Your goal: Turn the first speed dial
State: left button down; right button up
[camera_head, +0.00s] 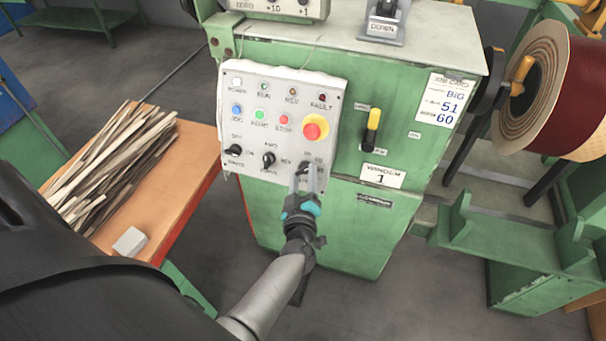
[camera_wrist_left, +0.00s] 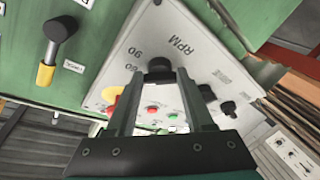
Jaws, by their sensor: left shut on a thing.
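The white control panel (camera_head: 235,82) is on the front of a green machine cabinet. A black dial (camera_wrist_left: 159,66) with RPM print and the numbers 60 and 90 beside it shows in the left wrist view. In the head view it is at the panel's lower right, mostly hidden by my gripper. My left gripper (camera_head: 307,176) is shut on this dial, with one finger on each side of it; the fingers also show in the left wrist view (camera_wrist_left: 157,84). The dial's pointer mark cannot be made out. My right gripper is not in view.
Near the dial are a red stop button (camera_head: 312,127) on yellow, two black selector knobs (camera_head: 268,159) (camera_head: 234,150), and a yellow-tipped lever (camera_head: 372,128). An orange table (camera_head: 188,172) with wooden strips (camera_head: 108,165) stands left. A dark red coil spool (camera_head: 583,95) is at right.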

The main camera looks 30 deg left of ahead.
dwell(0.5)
pick_arm(q)
jog(key=shift+c, duration=1.4)
grip_release()
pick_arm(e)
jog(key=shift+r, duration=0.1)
